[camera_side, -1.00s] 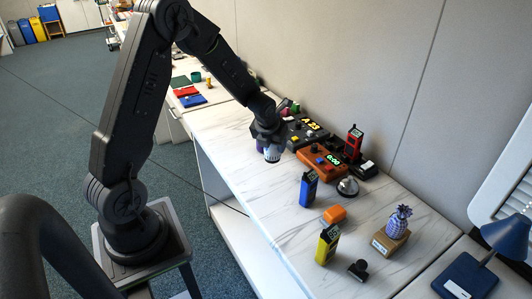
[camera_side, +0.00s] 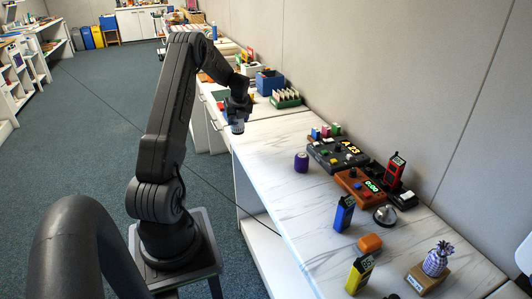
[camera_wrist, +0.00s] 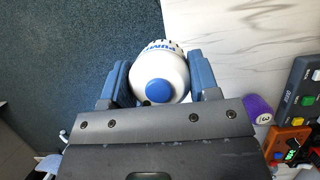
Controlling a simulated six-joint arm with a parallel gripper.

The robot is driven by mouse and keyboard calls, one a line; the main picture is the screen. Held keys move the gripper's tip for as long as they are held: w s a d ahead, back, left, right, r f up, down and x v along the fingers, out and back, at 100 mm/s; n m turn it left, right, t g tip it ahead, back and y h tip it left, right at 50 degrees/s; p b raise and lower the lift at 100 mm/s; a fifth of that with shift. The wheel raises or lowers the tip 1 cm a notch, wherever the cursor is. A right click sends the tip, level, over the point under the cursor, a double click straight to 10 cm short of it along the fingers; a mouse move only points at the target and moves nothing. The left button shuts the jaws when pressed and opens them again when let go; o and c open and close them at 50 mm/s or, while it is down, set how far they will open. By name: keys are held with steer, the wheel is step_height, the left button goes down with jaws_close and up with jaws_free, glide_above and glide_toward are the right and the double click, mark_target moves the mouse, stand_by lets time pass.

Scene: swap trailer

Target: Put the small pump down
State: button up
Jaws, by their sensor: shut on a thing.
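The small pump is a white round body with a blue knob and "PUMP" lettering; it shows between the fingers in the wrist view (camera_wrist: 178,72). My gripper (camera_wrist: 160,65) is shut on it, one dark blue finger on each side. In the side view my gripper (camera_side: 238,112) holds the pump (camera_side: 237,127) pointing down near the counter's (camera_side: 290,215) left edge. In the wrist view carpet lies left of the pump and white marbled counter right. Its height above the counter cannot be told exactly.
A purple can (camera_side: 301,163) stands on the counter right of my gripper. Beyond it are a black timer box (camera_side: 337,155) and an orange-brown timer box (camera_side: 360,187). A blue meter (camera_side: 343,214) and orange block (camera_side: 369,243) stand nearer. The counter's left strip is bare.

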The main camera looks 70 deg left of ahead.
steer(key=shift+w+a+f, duration=0.15)
steer(key=shift+f, duration=0.05)
steer(key=shift+w+d+f, duration=0.35)
steer(key=shift+w+f, duration=1.4)
steer(key=shift+w, duration=0.05)
steer(key=shift+w+d+f, duration=0.35)
steer(key=shift+w+f, duration=1.4)
steer(key=shift+w, duration=0.05)
steer(key=shift+w+d+f, duration=0.35)
steer(key=shift+w+f, duration=1.4)
steer(key=shift+w, duration=0.05)
steer(key=o, duration=1)
steer(key=shift+f, duration=0.15)
steer(key=shift+o, duration=0.2)
